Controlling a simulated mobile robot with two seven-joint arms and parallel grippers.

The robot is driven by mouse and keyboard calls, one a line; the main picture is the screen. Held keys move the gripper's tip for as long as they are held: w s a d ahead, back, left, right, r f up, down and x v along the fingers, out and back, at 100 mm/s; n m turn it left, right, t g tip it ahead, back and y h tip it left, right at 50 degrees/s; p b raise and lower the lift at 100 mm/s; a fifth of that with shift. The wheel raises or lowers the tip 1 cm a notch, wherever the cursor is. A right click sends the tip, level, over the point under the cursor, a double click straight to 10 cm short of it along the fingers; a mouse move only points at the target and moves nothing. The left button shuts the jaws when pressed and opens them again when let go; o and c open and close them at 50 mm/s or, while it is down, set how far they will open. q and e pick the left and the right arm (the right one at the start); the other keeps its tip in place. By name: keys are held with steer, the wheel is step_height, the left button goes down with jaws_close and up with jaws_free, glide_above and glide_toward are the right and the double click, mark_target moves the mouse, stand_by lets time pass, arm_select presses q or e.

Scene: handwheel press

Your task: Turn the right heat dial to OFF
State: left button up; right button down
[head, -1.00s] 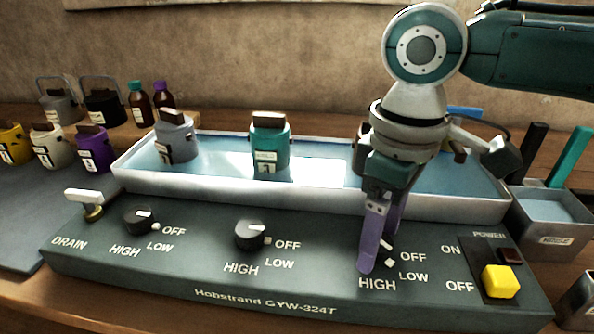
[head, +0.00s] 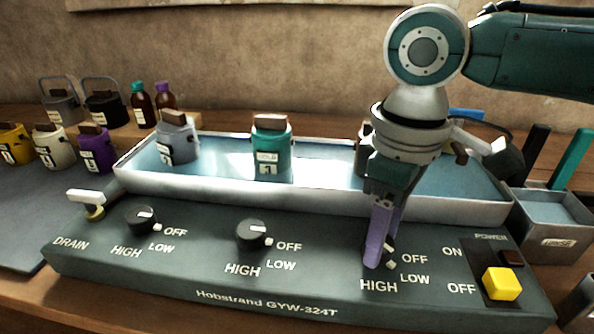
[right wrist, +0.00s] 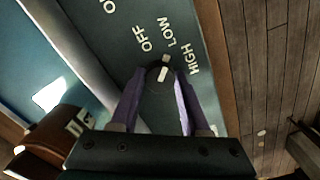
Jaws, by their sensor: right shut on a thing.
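The right heat dial (right wrist: 157,84) is a dark round knob with a white mark, on the front panel of the grey-green press. In the right wrist view it sits between the purple fingers of my right gripper (right wrist: 158,100), which is shut on it. In the head view my right gripper (head: 381,264) points down onto the dial and hides most of it. I cannot tell for sure which label the dial's mark points to. My left gripper is not in view.
The middle dial (head: 251,235) and left dial (head: 140,219) are to the left, with the drain lever (head: 88,197) beyond. A yellow power button (head: 501,284) is to the right. Behind is a water tray (head: 240,189) holding several lidded pots, including a teal one (head: 270,148).

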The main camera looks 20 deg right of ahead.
steer(key=shift+r+n+p, duration=0.2)
steer(key=shift+n+p, duration=0.3)
steer(key=shift+p, duration=0.25)
steer(key=shift+n+p, duration=1.05)
steer(key=shift+n, duration=0.05)
steer(key=shift+n+p, duration=0.65)
steer(key=shift+n, duration=0.55)
steer(key=shift+f+n+p, duration=0.15)
steer(key=shift+n+p, duration=0.4)
steer(key=shift+n, duration=1.05)
steer(key=shift+c, duration=1.9)
jaws_free()
